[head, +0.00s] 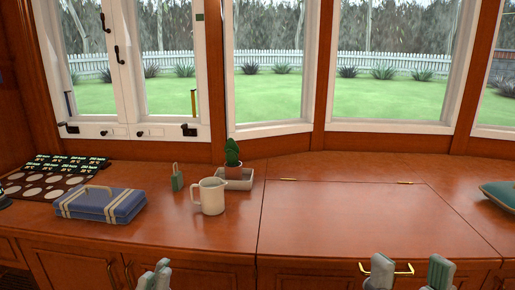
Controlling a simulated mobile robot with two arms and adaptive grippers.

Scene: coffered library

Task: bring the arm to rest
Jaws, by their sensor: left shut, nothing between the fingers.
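My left gripper (158,266) shows at the bottom edge, left of centre. Its grey fingertips are together, with nothing between them. My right gripper (410,264) shows at the bottom edge, right of centre. Its two fingers stand apart with nothing seen between them, in front of the cabinet below the counter. Both grippers appear low, in front of the wooden counter (345,215), and only their tips are in view. The rest of both arms is out of the picture.
The counter's right middle is clear.

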